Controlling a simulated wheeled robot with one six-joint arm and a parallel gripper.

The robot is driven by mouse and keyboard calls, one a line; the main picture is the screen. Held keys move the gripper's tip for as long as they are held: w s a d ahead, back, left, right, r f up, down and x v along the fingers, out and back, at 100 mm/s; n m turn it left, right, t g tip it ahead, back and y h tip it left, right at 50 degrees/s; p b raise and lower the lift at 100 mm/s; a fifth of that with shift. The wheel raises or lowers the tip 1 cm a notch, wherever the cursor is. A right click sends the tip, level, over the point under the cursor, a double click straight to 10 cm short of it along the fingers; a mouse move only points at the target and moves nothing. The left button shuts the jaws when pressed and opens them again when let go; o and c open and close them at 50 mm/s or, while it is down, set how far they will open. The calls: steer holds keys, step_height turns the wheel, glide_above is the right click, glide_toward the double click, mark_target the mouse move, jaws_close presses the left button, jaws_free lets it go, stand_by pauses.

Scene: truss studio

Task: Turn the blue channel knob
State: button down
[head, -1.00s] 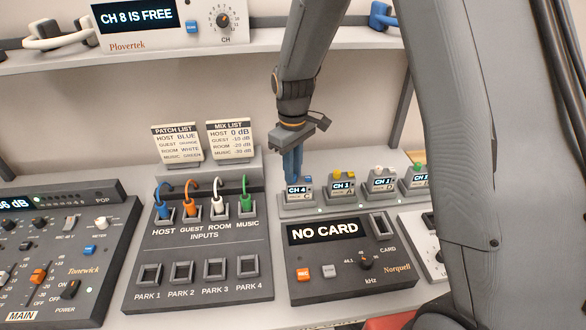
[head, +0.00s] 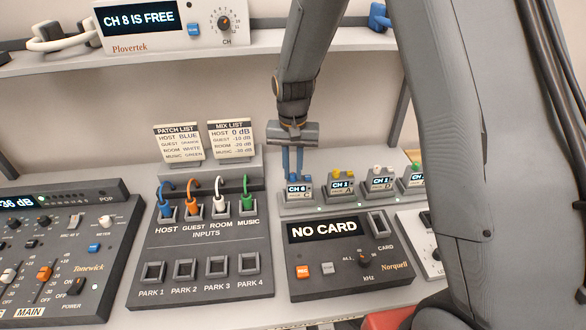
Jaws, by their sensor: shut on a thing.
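The blue channel knob (head: 293,178) sits on top of the leftmost small channel unit, whose display (head: 298,189) reads CH 6. My gripper (head: 293,172) points down from above, its two blue-grey fingers shut on the blue knob and hiding part of it. The unit stands upright on the grey strip behind the NO CARD box. The yellow and white units read CH 1.
The Plovertek box (head: 171,22) on the upper shelf reads CH 8 IS FREE. The NO CARD recorder (head: 345,262) is in front of the channel units. The patch panel (head: 202,252) with coloured plugs and two list cards (head: 205,141) stand to the left. My arm blocks the right side.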

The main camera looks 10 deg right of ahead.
mark_target(293, 174)
steer(key=m, duration=0.3)
steer(key=shift+m, duration=0.3)
steer(key=shift+m+p, duration=0.4)
steer(key=shift+m, duration=1.5)
steer(key=c, duration=1.6)
jaws_free()
steer(key=shift+c, duration=0.2)
steer(key=shift+r, duration=0.1)
steer(key=shift+r+b, duration=1.15)
steer(key=shift+r, duration=2.7)
